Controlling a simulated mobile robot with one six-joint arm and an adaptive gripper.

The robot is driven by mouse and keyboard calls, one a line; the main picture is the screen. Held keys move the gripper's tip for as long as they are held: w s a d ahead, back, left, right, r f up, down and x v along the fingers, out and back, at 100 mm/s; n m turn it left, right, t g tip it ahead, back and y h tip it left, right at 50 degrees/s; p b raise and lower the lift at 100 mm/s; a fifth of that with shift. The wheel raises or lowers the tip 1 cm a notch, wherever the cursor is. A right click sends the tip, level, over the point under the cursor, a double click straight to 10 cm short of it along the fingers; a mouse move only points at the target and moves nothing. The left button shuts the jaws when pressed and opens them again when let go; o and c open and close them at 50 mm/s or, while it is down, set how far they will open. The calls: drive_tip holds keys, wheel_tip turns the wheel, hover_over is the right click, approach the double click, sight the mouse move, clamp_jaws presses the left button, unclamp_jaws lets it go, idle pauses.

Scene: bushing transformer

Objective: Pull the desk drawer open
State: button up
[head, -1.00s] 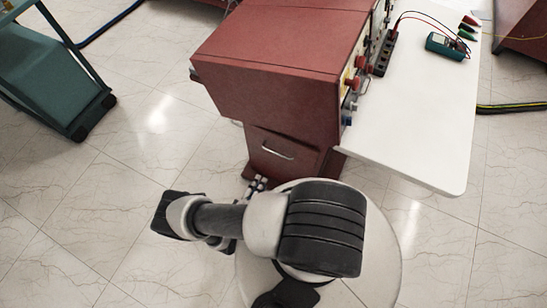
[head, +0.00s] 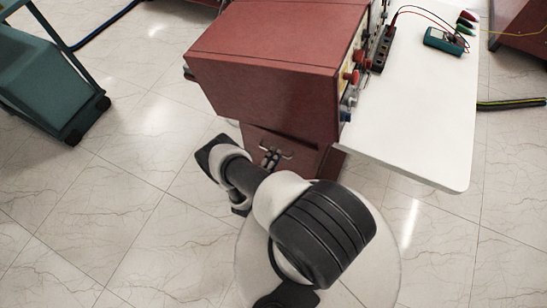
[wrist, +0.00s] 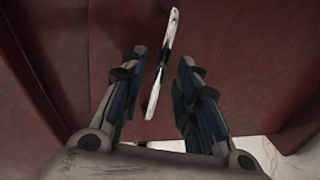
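The desk drawer (head: 253,137) is a dark red front under the large red cabinet, and it looks shut. Its light metal bar handle (head: 288,154) is partly hidden by my gripper (head: 271,157) in the head view. In the wrist view the handle (wrist: 163,62) runs nearly upright, a little tilted, on the red drawer face. My gripper (wrist: 160,75) is open, with one dark finger on each side of the handle's lower part. The fingers are apart from the handle, with gaps on both sides.
The red cabinet (head: 265,65) overhangs the drawer. A white tabletop (head: 415,130) juts out at right with a green meter (head: 443,40) and leads on it. A teal cart (head: 45,85) stands at far left. The tiled floor at left is clear.

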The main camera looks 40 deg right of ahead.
drive_tip(key=shift+d, duration=0.1)
drive_tip(key=shift+c, duration=0.2)
clamp_jaws()
idle(0.6)
